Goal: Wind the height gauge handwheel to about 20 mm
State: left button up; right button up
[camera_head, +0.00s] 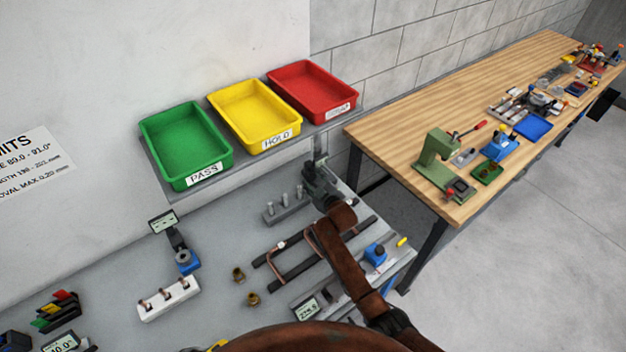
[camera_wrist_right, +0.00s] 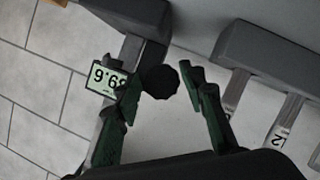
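The height gauge (camera_head: 319,146) stands at the back right of the grey bench, mostly hidden behind my right gripper in the head view. In the right wrist view, its round black handwheel (camera_wrist_right: 161,82) shows between my fingertips, beside a small lit display (camera_wrist_right: 105,79). The display is tilted, upside down and partly covered, so I cannot read its full value. My right gripper (camera_wrist_right: 165,88) is open, with one finger on each side of the handwheel. I cannot tell whether either finger touches it. It also shows in the head view (camera_head: 318,182). My left gripper is not in view.
Green (camera_head: 186,140), yellow (camera_head: 255,112) and red (camera_head: 311,88) trays sit on a shelf behind the bench. A copper tube (camera_head: 287,278) lies on dark rails below my right arm. A digital gauge (camera_head: 164,222) stands left. A wooden table (camera_head: 400,140) stands to the right.

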jog(key=shift+o, duration=0.8)
jog(key=shift+a, duration=0.1)
jog(key=shift+s, duration=0.1)
jog(key=v, duration=1.2)
jog(key=shift+o, duration=0.2)
jog(key=shift+r, duration=0.1)
